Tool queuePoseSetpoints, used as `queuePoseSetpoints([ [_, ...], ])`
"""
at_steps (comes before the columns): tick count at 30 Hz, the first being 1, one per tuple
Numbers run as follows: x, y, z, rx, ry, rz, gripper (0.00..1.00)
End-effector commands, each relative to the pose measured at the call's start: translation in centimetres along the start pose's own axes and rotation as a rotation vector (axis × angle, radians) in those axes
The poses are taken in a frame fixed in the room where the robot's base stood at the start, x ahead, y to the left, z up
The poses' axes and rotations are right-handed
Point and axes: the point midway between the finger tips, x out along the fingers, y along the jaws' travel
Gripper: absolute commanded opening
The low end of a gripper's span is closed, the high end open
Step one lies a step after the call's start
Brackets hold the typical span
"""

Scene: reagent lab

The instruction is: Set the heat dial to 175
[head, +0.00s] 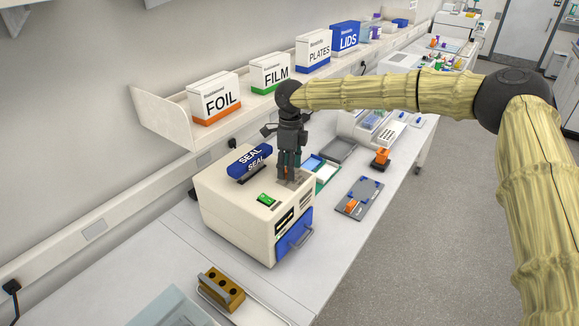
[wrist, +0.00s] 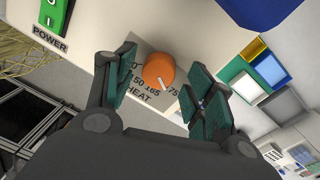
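The heat dial (wrist: 157,72) is an orange round knob with a white pointer line, on a grey scale plate marked HEAT on top of the sealer. In the wrist view its pointer aims toward the lower right, between the 165 and 175 marks and close to 175. My gripper (wrist: 158,82) is open, with one finger on each side of the dial and a visible gap on both sides. In the head view my gripper (head: 289,178) points down over the top of the cream sealer (head: 235,220); its fingers hide most of the dial there.
The blue SEAL handle (head: 250,160) and green power switch (head: 266,199) are close to my gripper on the sealer's top. A shelf with labelled boxes (head: 215,100) runs along the wall behind. A grey plate holder (head: 360,198) lies on the bench to the right.

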Motion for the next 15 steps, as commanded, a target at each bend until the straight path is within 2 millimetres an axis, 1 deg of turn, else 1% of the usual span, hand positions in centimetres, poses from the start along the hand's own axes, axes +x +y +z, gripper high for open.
queuePoseSetpoints([
  [5, 0.0, 0.1, 0.0, -0.001, 0.0, 0.001, 0.54],
  [8, -0.5, 0.0, 0.1, 0.0, -0.001, 0.0, 0.54],
  [11, -1.5, 0.0, 0.1, 0.0, -0.001, 0.0, 0.54],
  [15, -3.9, 0.0, 0.0, -0.001, -0.002, -0.002, 0.54],
])
